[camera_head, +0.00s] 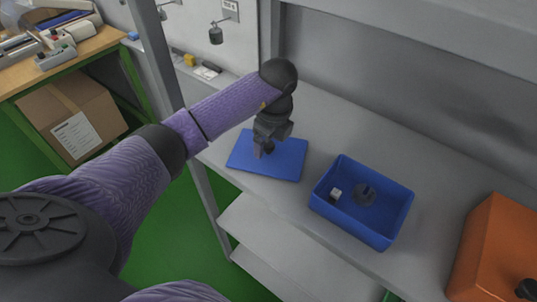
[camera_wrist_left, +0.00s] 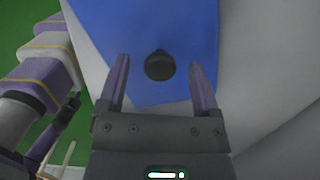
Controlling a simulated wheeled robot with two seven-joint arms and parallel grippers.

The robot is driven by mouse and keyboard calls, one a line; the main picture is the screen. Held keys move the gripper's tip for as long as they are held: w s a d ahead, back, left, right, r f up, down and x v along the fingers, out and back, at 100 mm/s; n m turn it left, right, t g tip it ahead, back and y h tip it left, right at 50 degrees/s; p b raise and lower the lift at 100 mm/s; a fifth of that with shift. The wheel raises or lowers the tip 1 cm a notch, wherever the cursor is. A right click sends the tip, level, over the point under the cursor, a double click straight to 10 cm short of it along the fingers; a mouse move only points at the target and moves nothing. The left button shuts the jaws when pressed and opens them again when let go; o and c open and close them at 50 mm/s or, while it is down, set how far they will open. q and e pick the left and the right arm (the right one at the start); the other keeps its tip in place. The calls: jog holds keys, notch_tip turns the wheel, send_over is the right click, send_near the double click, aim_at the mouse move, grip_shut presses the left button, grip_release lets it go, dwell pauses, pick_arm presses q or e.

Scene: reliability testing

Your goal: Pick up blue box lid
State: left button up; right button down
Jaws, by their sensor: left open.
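The blue box lid (camera_head: 285,165) lies flat on the grey shelf, left of the open blue box (camera_head: 385,228). My left gripper (camera_head: 263,151) points down over the lid and hides part of it. In the left wrist view the lid (camera_wrist_left: 185,25) has a round black knob (camera_wrist_left: 159,66). The knob shows between the two spread fingers of my left gripper (camera_wrist_left: 159,62), with a gap on both sides. The gripper is open and holds nothing. How high the fingertips are above the lid is hard to tell. I do not see my right gripper.
The blue box holds a small white cube (camera_head: 335,194) and a grey round part (camera_head: 365,194). An orange box (camera_head: 497,255) stands at the right. A grey wall and a metal post (camera_head: 160,55) border the shelf. A cardboard box (camera_head: 72,118) sits under a workbench at the left.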

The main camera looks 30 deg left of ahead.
pick_arm(q)
jog(key=shift+f, duration=0.2)
jog(key=shift+c, duration=0.3)
grip_shut()
jog(key=shift+r, duration=0.15)
